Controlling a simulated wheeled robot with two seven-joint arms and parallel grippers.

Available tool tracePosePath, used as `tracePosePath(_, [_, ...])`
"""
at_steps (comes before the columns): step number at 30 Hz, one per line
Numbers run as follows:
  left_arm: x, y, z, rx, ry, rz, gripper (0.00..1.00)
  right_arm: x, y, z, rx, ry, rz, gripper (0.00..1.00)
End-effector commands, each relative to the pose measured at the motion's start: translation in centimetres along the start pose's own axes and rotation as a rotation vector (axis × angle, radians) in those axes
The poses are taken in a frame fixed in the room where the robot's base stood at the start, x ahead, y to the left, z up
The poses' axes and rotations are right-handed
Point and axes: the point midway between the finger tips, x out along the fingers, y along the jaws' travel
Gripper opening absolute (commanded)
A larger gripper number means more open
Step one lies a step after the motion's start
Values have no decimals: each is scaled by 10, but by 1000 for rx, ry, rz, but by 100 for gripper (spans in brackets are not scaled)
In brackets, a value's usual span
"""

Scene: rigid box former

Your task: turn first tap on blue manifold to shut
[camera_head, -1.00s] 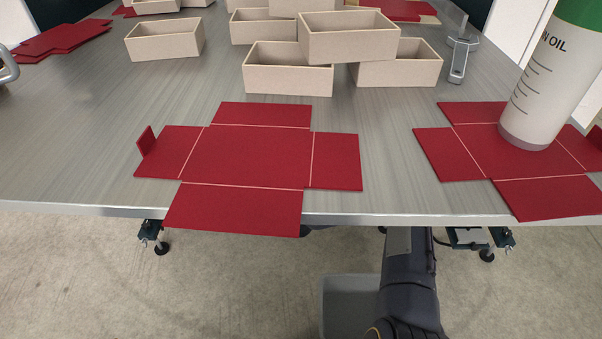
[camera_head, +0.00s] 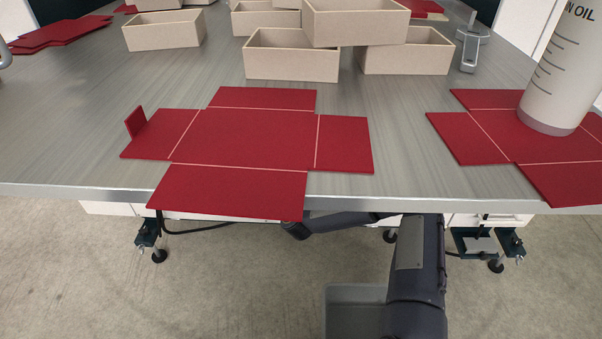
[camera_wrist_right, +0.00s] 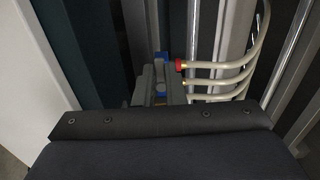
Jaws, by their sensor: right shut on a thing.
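In the right wrist view, a small part of the blue manifold (camera_wrist_right: 160,61) shows in a dark recess, just beyond my right gripper (camera_wrist_right: 160,86). The gripper is shut on a small part at the manifold, which looks like a tap. The fingers hide most of it, so I cannot tell its angle. A red-collared fitting (camera_wrist_right: 181,65) sits right of the fingers, at the end of a pale hose. In the head view my right arm reaches under the table, and its gripper is hidden. My left gripper is in neither view.
Several pale hoses (camera_wrist_right: 225,82) curve close on the right, beside metal uprights. A dark green panel (camera_wrist_right: 85,50) stands on the left. Above, the table (camera_head: 70,120) carries flat red box blanks (camera_head: 245,138), beige boxes (camera_head: 290,62) and a white bottle (camera_head: 560,75).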

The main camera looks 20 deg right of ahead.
Motion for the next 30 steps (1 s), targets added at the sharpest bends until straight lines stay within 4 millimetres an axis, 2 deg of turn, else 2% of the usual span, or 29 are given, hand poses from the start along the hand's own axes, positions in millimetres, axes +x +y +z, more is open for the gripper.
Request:
tracePosePath(17, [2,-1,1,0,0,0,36,-1,1,0,34,1,4,0])
tracePosePath(18, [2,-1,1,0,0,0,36,-1,1,0,34,1,4,13])
tracePosePath(22, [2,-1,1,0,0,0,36,0,1,0,34,0,3,30])
tracePosePath(30, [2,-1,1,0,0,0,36,0,0,0,33,0,2,32])
